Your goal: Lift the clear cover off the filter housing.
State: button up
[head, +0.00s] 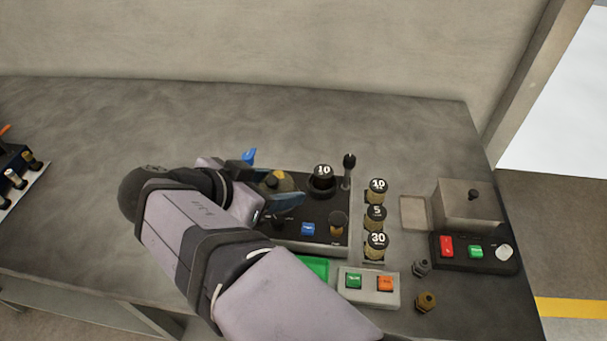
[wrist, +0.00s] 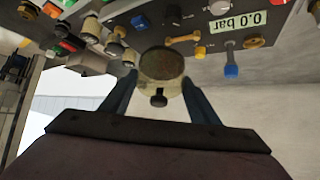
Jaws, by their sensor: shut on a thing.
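My gripper (head: 268,180) reaches over the black panel at the middle of the table. It is shut on a round, pale, see-through-looking cover (head: 284,183) with a small knob. In the wrist view my gripper (wrist: 159,82) has one dark blue finger on each side of the cover (wrist: 172,88), whose knob points toward the camera. A brownish round part shows at the cover's far end. The filter housing is not clearly seen, and I cannot tell whether the cover still touches it. My arm hides the panel's left part.
The black panel (head: 341,186) carries a dial marked 10, a lever (head: 348,167) and a blue button (head: 308,229). A grey box (head: 467,203) stands further right. A button box (head: 369,285) sits in front. The table's back left is clear.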

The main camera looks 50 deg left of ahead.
jog(key=s+d+r+g+b, duration=0.1)
jog(key=s+d+r+g, duration=0.1)
jog(key=s, duration=0.7)
jog(key=shift+s+g+h, duration=0.15)
jog(key=shift+g+h, duration=0.25)
jog(key=shift+g, duration=0.3)
jog(key=w+d+f+n+g+y+b, duration=0.2)
jog(key=d+n+b, duration=0.6)
jog(key=b, duration=2)
jog(key=shift+w+d+f+n+g+y, duration=0.5)
jog(key=shift+w+f+y, duration=0.7)
jog(key=shift+w+f, duration=0.6)
jog(key=shift+a+r, duration=0.15)
jog(key=shift+f+b, duration=3.55)
jog(key=shift+f, duration=1.4)
